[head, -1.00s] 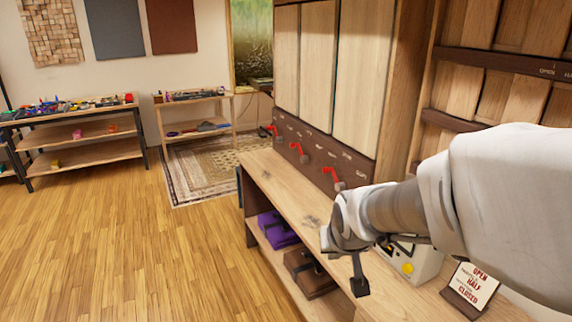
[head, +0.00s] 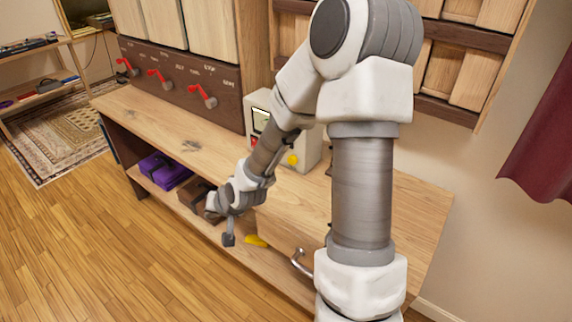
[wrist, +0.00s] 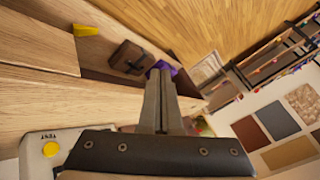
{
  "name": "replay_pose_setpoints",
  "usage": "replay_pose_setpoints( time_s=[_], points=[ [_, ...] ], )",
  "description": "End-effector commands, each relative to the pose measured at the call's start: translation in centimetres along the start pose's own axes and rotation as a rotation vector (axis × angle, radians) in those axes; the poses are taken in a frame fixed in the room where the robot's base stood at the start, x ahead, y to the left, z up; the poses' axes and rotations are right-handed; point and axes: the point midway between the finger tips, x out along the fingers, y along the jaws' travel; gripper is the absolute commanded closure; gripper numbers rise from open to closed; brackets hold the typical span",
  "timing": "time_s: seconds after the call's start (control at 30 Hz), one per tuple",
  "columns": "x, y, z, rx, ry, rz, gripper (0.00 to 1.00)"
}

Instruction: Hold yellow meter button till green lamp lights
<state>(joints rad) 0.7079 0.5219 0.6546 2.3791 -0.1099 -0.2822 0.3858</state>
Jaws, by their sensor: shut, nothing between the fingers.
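The meter (head: 309,149) is a cream box standing on the wooden bench against the wall, partly hidden behind my arm in the head view. Its yellow button (head: 292,160) shows on the front face, and a dark-framed display is at the upper left. In the wrist view the button (wrist: 51,149) is at the lower left, beside the word TEST. My gripper (head: 229,240) is shut and empty, in front of the bench edge and lower left of the meter, apart from the button. In the wrist view its fingers (wrist: 161,100) lie together. I cannot make out a green lamp.
Red levers (head: 160,78) line a dark panel behind the bench (head: 175,117). Purple cloth (head: 164,170), a brown case (wrist: 131,58) and a yellow thing (head: 256,241) are on the lower shelf. A metal handle (head: 301,263) juts from the bench front. Open floor lies left.

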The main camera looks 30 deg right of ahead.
Motion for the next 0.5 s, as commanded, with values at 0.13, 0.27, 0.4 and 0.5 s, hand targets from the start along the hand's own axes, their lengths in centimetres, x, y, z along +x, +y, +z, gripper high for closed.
replay_pose_setpoints(
  time_s=[0.13, 0.27, 0.4, 0.5],
  points=[
    [2.5, 1.0, 0.9, 0.118, 0.018, -0.062, 1.0],
    [4.0, 1.4, 1.2, 0.223, 0.043, -0.12, 1.0],
    [5.4, 1.8, 1.1, 0.343, 0.077, -0.184, 1.0],
    [6.1, 2.1, 0.8, 0.433, 0.107, -0.231, 1.0]
  ],
)
